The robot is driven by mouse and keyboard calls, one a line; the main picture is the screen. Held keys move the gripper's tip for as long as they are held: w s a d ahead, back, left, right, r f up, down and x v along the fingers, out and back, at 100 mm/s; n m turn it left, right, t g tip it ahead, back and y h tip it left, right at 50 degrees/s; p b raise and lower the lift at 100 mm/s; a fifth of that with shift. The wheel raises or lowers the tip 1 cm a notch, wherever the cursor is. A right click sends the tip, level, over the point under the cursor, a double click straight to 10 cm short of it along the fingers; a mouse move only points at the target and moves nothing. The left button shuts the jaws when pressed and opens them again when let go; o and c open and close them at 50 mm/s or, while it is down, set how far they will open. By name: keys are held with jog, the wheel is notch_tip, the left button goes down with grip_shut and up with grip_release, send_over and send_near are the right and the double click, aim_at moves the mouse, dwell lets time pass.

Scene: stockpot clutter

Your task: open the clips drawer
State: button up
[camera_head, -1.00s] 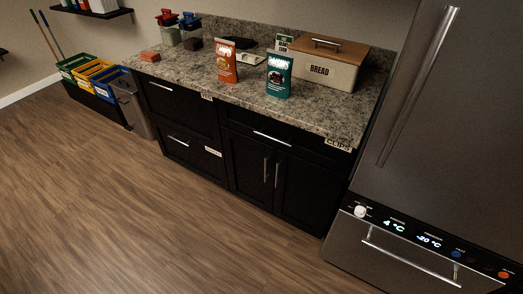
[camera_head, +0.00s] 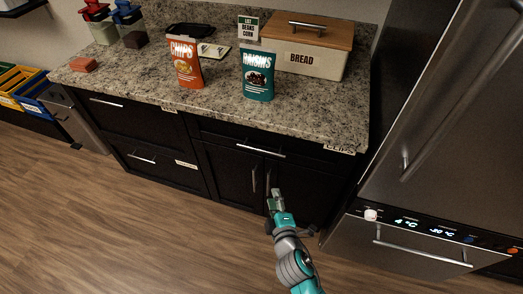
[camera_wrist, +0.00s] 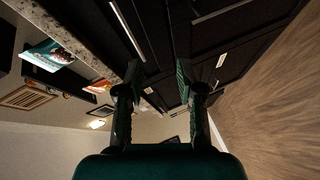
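The clips drawer (camera_head: 285,152) is the black top drawer at the right of the counter base, with a silver bar handle (camera_head: 260,147). It looks shut. A "CLIPS" label (camera_head: 340,149) sits at its upper right, under the counter edge. My gripper (camera_head: 275,196) is in front of the cupboard doors, lower than the drawer handle and apart from it in the picture. In the wrist view my gripper (camera_wrist: 157,80) has its two fingers apart with nothing between them. A silver bar handle (camera_wrist: 127,30), apparently the drawer's, lies beyond the left fingertip.
Double doors with upright handles (camera_head: 254,179) are below the drawer. The steel fridge (camera_head: 430,130) stands close on the right. A chips bag (camera_head: 185,62), a raisins bag (camera_head: 257,72) and a bread box (camera_head: 310,60) stand on the counter (camera_head: 215,103). The wooden floor is clear.

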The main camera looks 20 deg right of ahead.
jog(key=n+h, duration=0.1)
jog(key=h, duration=0.1)
send_near(262, 150)
jog(key=shift+n+t, duration=0.3)
jog(key=x, duration=0.6)
jog(key=f+x, duration=0.1)
jog(key=x, duration=0.3)
grip_shut()
